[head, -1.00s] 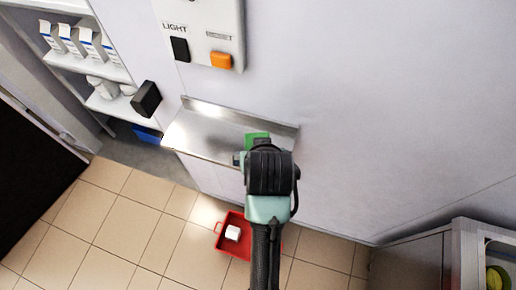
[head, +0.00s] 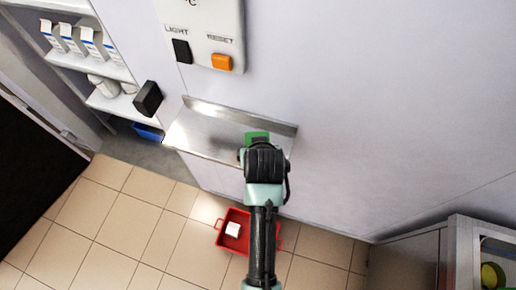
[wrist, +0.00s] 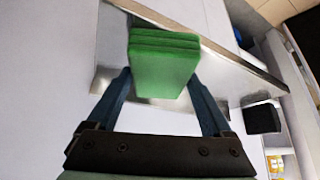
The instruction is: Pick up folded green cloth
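The folded green cloth (head: 257,137) lies on the narrow steel shelf (head: 205,137) on the wall, partly hidden by my arm in the head view. In the wrist view the cloth (wrist: 162,62) shows as a thick green stack with several layers. My gripper (wrist: 160,78) is open, with one blue finger on each side of the cloth's near part. The fingertips are very close to its sides; I cannot tell whether they touch. In the head view my gripper's fingers are mostly hidden behind the wrist.
A control panel (head: 203,35) with a black and an orange switch is above the shelf. A black block (head: 148,98) sticks out at the shelf's left. A red tray (head: 234,246) with a white item stands on the floor below. White racks (head: 82,68) hold cartons at left.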

